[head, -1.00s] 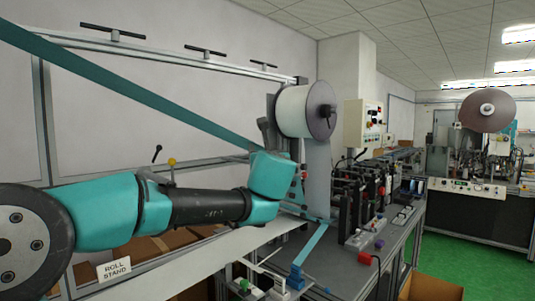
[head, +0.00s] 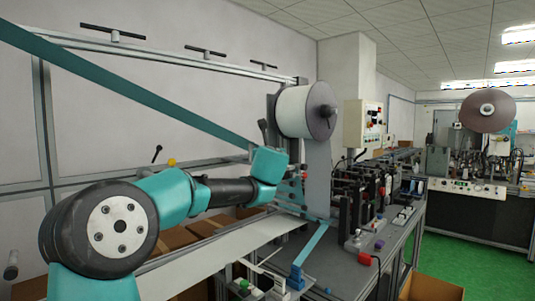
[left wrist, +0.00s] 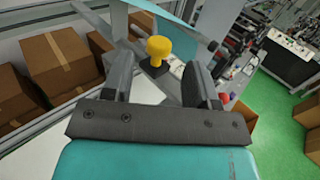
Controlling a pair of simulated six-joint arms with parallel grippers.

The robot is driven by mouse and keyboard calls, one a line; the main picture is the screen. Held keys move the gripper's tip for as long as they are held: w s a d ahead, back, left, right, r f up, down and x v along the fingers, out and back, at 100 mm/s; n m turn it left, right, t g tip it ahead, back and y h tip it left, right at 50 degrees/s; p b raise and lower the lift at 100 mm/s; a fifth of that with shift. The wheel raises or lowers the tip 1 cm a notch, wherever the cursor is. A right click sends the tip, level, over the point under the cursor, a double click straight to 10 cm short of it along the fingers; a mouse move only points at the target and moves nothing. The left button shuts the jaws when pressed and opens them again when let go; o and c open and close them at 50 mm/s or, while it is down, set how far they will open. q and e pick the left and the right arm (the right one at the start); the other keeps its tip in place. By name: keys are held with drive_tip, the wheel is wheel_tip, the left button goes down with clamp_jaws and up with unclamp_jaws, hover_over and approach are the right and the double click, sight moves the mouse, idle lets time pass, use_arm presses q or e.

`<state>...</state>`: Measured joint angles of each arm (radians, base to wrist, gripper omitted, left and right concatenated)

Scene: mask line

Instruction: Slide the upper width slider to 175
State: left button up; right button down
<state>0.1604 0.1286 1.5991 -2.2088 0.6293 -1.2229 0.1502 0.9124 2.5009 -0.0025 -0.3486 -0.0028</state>
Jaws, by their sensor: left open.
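My left gripper (head: 264,131) is at the end of the teal and black arm, near the white roll. Its fingers show only partly in the head view, behind the teal wrist. In the left wrist view the gripper (left wrist: 156,75) is open, with a gap between its two dark fingers. A yellow knob (left wrist: 158,48) on a dark base shows between and beyond the fingertips, not gripped. I cannot tell for sure that this knob is the upper width slider. No scale or number 175 is readable. My right gripper is not in view.
A white roll (head: 302,111) hangs above the machine line. A teal web (head: 130,88) runs down from the upper left past my wrist. Cardboard boxes (left wrist: 57,55) stand at the left in the wrist view. A dark machine row (head: 362,195) stands right of the gripper.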

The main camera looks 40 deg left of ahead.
use_arm(q)
drive_tip(key=x, duration=0.6)
drive_tip(key=shift+d, duration=0.1)
clamp_jaws()
idle(0.4)
